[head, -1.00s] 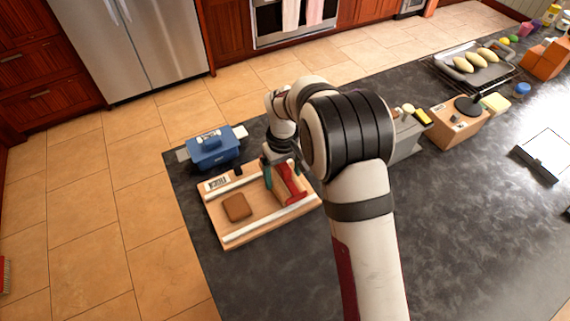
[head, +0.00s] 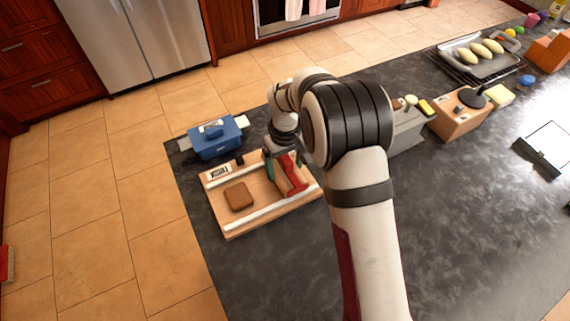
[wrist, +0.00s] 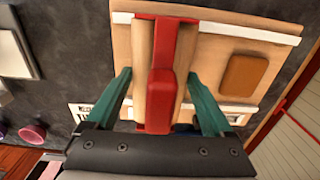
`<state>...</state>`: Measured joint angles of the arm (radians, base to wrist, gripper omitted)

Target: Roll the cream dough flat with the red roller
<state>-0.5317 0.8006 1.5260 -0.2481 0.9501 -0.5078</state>
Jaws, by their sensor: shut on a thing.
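The red roller (head: 291,176), a red bar and block between tan wooden sides, lies across the right part of a wooden board (head: 262,224). It fills the middle of the wrist view (wrist: 160,85). My gripper (wrist: 159,74) is shut on the roller, with one green finger at each side. In the head view my gripper (head: 284,160) is partly hidden by my wrist. The dough (head: 238,196) is a brown, rounded slab rather than cream, lying on the board left of the roller. In the wrist view the dough (wrist: 244,76) is right of the roller, clear of it.
White rails edge the board, and a printed label (head: 218,172) lies at its back left. A blue box (head: 215,139) stands behind the board near the counter edge. A grey box (head: 408,135) and a wooden box (head: 459,117) stand to the right. The front counter is clear.

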